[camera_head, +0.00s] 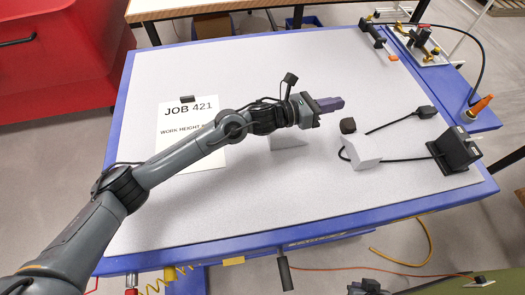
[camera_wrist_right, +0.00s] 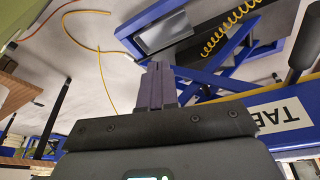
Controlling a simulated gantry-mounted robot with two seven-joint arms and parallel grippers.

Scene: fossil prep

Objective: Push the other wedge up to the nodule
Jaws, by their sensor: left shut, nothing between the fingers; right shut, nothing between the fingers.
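The nodule (camera_head: 347,125) is a small dark lump on the grey table top. One pale wedge (camera_head: 362,152) lies just in front of it, to its lower right; I cannot tell whether they touch. The other pale wedge (camera_head: 288,141) lies left of the nodule, with a clear gap between, and is partly hidden behind my left gripper and arm. My left gripper (camera_head: 338,103) is shut and empty, above the table up and left of the nodule. My right gripper (camera_wrist_right: 158,72) is shut and empty in the right wrist view, which shows no wedge or nodule.
A black pen-like tool (camera_head: 425,112) lies right of the nodule. A black holder (camera_head: 455,151) stands at the right edge, with a cable running left to the near wedge. A JOB 421 sheet (camera_head: 188,150) lies under my left arm. The back middle of the table is clear.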

